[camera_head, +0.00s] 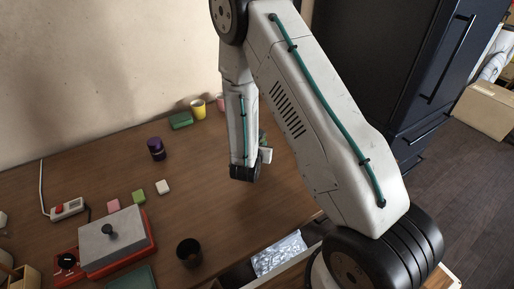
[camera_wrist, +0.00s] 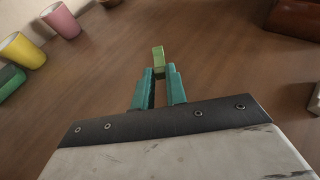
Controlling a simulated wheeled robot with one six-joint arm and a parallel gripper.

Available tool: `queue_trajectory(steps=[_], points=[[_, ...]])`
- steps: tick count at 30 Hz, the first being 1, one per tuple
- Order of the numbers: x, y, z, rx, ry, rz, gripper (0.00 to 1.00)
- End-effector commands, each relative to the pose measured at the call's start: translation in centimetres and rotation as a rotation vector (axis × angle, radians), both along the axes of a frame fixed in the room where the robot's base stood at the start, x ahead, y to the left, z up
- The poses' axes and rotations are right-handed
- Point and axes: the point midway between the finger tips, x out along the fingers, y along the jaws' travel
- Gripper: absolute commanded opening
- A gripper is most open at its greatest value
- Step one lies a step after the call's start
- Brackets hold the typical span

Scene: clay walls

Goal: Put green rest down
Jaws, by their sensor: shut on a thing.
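The green rest (camera_wrist: 158,56) is a small light-green piece in the wrist view. My gripper (camera_wrist: 160,74) is shut on it with its teal fingers, and the rest sticks out past the fingertips. Bare brown table shows around and beyond it; I cannot tell how high it is above the wood. In the head view my gripper (camera_head: 262,142) is over the right part of the table, largely hidden behind my own wrist, and the rest cannot be made out clearly there.
A yellow cup (camera_head: 198,109), pink cup (camera_head: 222,104) and green block (camera_head: 181,120) stand along the wall. A purple jar (camera_head: 156,149), small pink (camera_head: 113,206), green (camera_head: 139,197) and white (camera_head: 163,187) blocks and a dark cup (camera_head: 188,252) lie left. The table's middle is clear.

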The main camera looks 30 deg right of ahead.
Motion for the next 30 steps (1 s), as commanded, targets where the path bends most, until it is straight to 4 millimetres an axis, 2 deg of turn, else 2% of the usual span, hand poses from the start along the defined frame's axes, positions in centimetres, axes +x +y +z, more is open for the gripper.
queue_trajectory(steps=[3,14,15,17,18,27,30], points=[[-0.1,-0.3,-1.7,-0.001,0.001,-0.003,0.0],[0.0,-0.3,-2.1,0.0,-0.001,-0.003,0.0],[0.0,-0.3,-2.2,0.0,-0.001,-0.003,0.16],[0.0,-0.3,-2.2,-0.001,-0.002,-0.003,0.33],[0.0,-0.3,-2.1,-0.001,-0.002,-0.003,0.35],[0.0,-0.3,-1.9,0.0,-0.003,-0.004,0.35],[-0.6,0.3,-1.5,0.0,-0.002,-0.002,0.35]])
